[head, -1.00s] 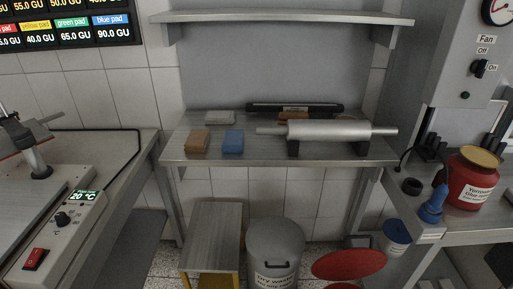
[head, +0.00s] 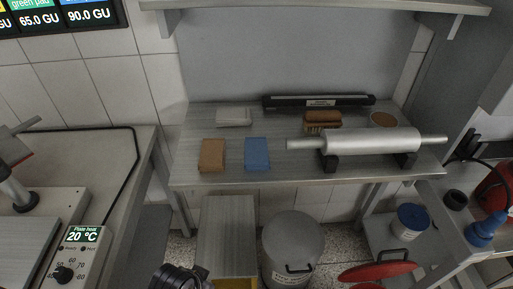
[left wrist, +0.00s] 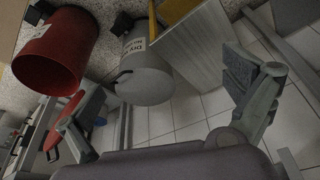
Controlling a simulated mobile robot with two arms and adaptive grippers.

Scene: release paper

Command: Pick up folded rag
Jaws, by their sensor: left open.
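A pale folded cloth (head: 234,116), which looks like the folded rag, lies flat at the back left of the metal table (head: 290,178). A brown block (head: 212,155) and a blue block (head: 257,154) lie in front of it. My left gripper (left wrist: 160,85) is open and empty in the left wrist view, its fingers wide apart above the floor and bins. Only a dark part of an arm shows at the bottom of the head view, below the table edge and away from the cloth. My right gripper is not seen.
A metal roller (head: 372,142) rests on stands at the table's right. A black bar (head: 318,101) and a brown brush (head: 322,121) lie behind it. A shelf (head: 310,8) hangs above. A grey bin (head: 293,245) and a bench (head: 228,225) stand below in front.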

